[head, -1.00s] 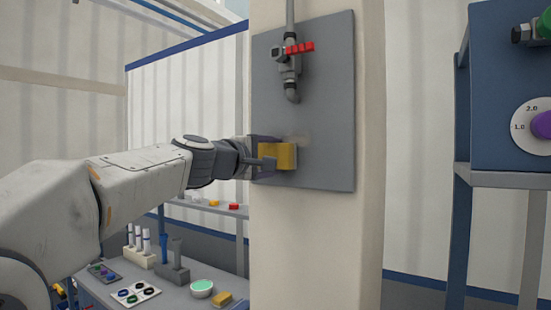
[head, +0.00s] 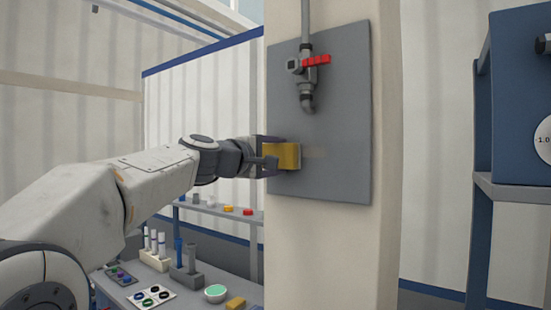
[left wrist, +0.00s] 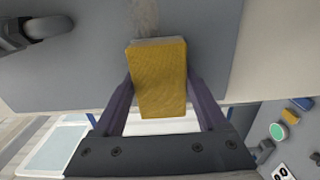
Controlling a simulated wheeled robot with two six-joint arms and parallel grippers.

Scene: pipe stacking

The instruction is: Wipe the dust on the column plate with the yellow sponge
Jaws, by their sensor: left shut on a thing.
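The yellow sponge (head: 284,156) is in my left gripper (head: 268,157), which is shut on it, near the left edge of the grey column plate (head: 345,95). In the left wrist view the sponge (left wrist: 158,80) sits between the two fingers, its far end at the plate (left wrist: 90,75); whether it touches is hard to tell. A faint brownish dust smear (head: 318,152) lies on the plate just right of the sponge. It also shows as a streak (left wrist: 145,16) beyond the sponge in the wrist view. My right gripper is not in view.
A pipe with a red-handled valve (head: 315,60) sticks out from the plate above the sponge. A table at lower left holds a test-tube rack (head: 155,258), a green-topped bowl (head: 216,293) and another yellow block (head: 236,302). A blue cabinet (head: 515,100) stands at right.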

